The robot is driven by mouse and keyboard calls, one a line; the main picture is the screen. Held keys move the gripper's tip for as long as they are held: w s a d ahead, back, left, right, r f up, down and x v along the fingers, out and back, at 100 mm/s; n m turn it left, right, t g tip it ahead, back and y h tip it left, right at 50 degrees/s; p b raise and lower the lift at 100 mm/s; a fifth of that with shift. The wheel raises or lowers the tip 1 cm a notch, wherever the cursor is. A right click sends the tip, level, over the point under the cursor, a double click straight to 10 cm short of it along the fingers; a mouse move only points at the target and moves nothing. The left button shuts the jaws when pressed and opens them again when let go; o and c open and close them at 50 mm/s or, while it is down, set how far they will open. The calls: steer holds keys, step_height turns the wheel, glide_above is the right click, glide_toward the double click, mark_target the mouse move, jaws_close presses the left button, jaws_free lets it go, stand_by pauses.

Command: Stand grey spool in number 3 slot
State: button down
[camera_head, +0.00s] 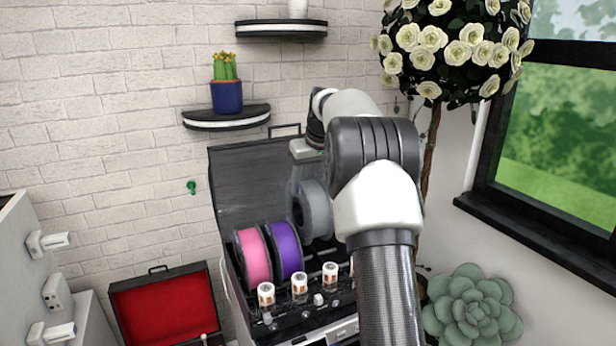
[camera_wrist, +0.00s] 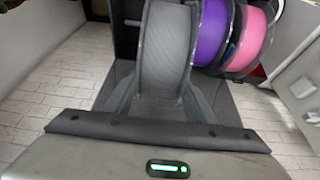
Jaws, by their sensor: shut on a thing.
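The grey spool (camera_head: 317,212) is upright in my gripper (camera_head: 297,182), just right of the purple spool and higher than it. In the wrist view the grey spool (camera_wrist: 166,45) fills the space in front of the gripper. My gripper is shut on its rim. The open dark case (camera_head: 230,290) holds the pink spool (camera_head: 252,256) and the purple spool (camera_head: 285,248) side by side. A bare stretch of the case lies below the grey spool, behind the rightmost orange-and-white marker (camera_head: 330,272). I cannot read slot numbers, and my arm hides the case's right side.
The case's raised lid (camera_head: 255,185) stands behind the spools. A red-lined box (camera_head: 165,308) lies open at left. Shelves (camera_head: 226,117) are on the brick wall above. A flowering tree (camera_head: 450,50) and a succulent (camera_head: 472,308) stand at right.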

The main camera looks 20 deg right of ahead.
steer(key=shift+f+b, duration=3.1)
steer(key=shift+f, duration=1.9)
steer(key=shift+w+f, duration=0.1)
steer(key=shift+f, duration=0.25)
steer(key=c, duration=0.7)
jaws_free()
steer(key=shift+s+f, duration=0.2)
steer(key=shift+f, duration=0.05)
steer(key=v, duration=1.7)
steer(key=shift+r, duration=0.35)
